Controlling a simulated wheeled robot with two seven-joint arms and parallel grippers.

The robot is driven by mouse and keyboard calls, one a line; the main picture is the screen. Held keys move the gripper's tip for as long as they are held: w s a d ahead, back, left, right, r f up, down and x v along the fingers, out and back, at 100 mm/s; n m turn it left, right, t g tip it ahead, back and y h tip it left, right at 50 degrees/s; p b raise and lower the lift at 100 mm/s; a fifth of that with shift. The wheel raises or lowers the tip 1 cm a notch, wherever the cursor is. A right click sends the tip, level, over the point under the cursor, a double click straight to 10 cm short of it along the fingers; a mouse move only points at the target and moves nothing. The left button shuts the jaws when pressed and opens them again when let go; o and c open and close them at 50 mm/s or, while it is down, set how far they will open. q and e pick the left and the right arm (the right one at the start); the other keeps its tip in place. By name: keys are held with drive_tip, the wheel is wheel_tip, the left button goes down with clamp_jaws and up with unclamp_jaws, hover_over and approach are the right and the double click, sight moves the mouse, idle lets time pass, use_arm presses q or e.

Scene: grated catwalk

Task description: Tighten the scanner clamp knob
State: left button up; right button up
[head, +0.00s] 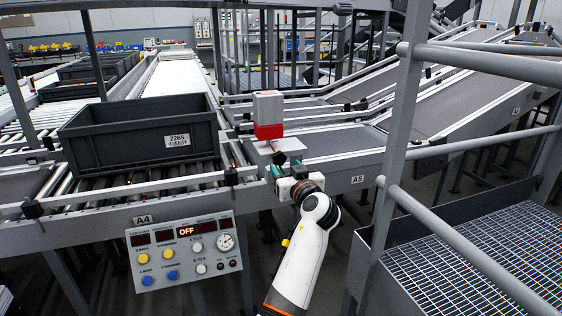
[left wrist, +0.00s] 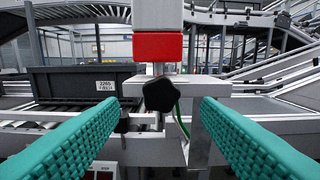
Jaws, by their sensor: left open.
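The scanner (head: 268,116) is a box with a grey upper part and a red lower part, standing at the conveyor's side rail. It also shows at the top middle of the left wrist view (left wrist: 158,46). Below it is the black lobed clamp knob (left wrist: 161,95), in front of a grey bracket (left wrist: 201,128). The knob also shows in the head view (head: 279,158). My left gripper (head: 287,168) is open, its teal ribbed fingers (left wrist: 162,108) on either side of the knob in the picture, with visible gaps. I cannot tell the exact depth between them. My right gripper is not in view.
A dark grey tote (head: 140,140) sits on the roller conveyor to the left. A control panel (head: 187,252) reading OFF hangs below the rail. A grey guardrail (head: 397,150) and a grated walkway (head: 478,255) are on the right. A green cable (left wrist: 182,122) runs beside the knob.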

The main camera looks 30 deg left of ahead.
sight(280, 160)
use_arm(q)
drive_tip(key=x, duration=0.5)
drive_tip(key=shift+w+a, duration=0.2)
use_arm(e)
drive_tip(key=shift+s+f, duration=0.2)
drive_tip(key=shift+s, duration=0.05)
use_arm(q)
drive_tip(key=shift+f, duration=0.1)
drive_tip(key=c, duration=1)
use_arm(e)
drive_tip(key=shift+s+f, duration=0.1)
